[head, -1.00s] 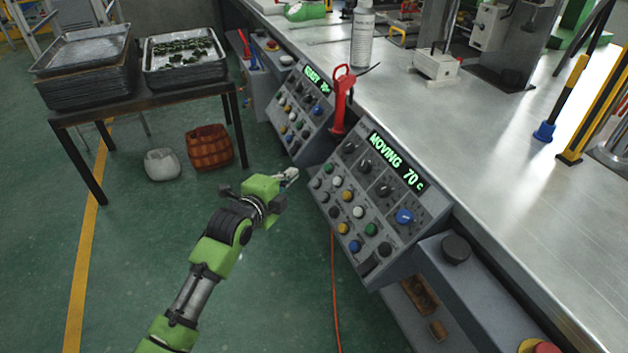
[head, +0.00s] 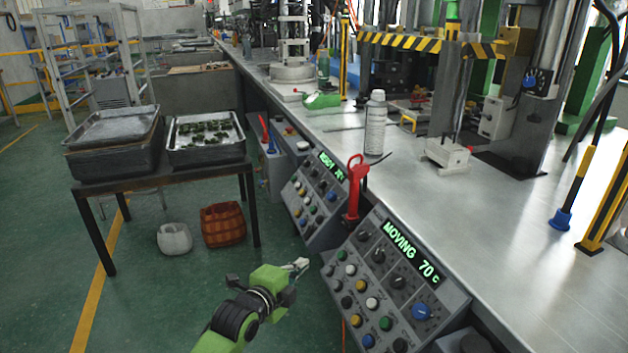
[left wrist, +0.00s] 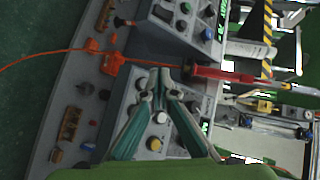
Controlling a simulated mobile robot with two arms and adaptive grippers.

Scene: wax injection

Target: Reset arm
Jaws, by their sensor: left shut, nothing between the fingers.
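My left gripper (head: 300,264) is at the lower middle of the head view, on a green arm. It is shut and empty, in front of the near control panel (head: 398,278). That panel has coloured buttons and a display reading "MOVING 70 c". In the left wrist view the closed fingertips (left wrist: 160,74) lie in front of a button panel (left wrist: 150,128); I cannot tell whether they touch it, and they look apart from it in the head view. My right gripper is not in view.
A red-handled tool (head: 354,190) stands between the near panel and a farther panel (head: 314,198). A white bottle (head: 375,125) stands on the metal bench (head: 470,215). A dark table (head: 130,183) with trays is at the left. A woven basket (head: 222,224) and pale pot (head: 174,239) are on the floor.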

